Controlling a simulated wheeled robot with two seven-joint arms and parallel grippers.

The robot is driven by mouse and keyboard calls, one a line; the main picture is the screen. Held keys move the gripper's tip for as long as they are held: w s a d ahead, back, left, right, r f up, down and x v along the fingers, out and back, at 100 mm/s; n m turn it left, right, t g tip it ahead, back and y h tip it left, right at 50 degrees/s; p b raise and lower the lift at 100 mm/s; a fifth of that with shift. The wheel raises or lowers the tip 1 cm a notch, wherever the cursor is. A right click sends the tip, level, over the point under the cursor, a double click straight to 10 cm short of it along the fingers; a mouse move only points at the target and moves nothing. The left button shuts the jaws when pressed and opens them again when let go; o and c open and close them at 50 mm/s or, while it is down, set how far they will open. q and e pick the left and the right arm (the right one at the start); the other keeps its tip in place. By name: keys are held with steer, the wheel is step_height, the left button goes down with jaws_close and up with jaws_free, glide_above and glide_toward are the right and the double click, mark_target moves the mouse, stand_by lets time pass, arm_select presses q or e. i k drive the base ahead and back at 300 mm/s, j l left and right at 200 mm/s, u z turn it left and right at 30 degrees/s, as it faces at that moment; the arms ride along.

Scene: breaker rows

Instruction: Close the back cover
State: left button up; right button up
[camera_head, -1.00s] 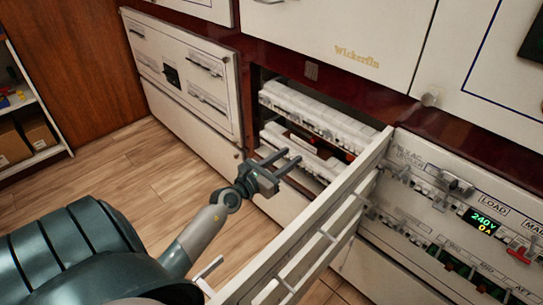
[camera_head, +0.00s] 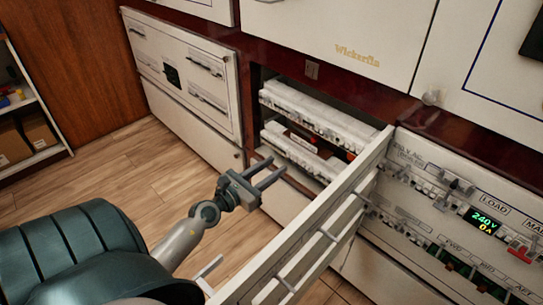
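The cover (camera_head: 318,225) is a white hinged panel standing open, swung out toward me from the cabinet, with its hinge side near the right of the opening. Behind it the breaker compartment (camera_head: 315,135) is exposed, with two rows of white breakers. My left gripper (camera_head: 272,177) is in front of the compartment, to the left of the cover. Its two fingers are apart with nothing between them, and it looks clear of the cover. My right gripper is not in view.
A closed panel (camera_head: 185,80) is at the left of the compartment. A breaker panel with a green 240V display (camera_head: 484,222) is at the right. A shelf (camera_head: 30,120) with boxes stands at the far left. Wood floor (camera_head: 120,180) is clear.

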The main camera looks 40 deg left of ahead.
mark_target(285, 270)
steer(key=k+j, duration=0.1)
steer(key=k, duration=0.9)
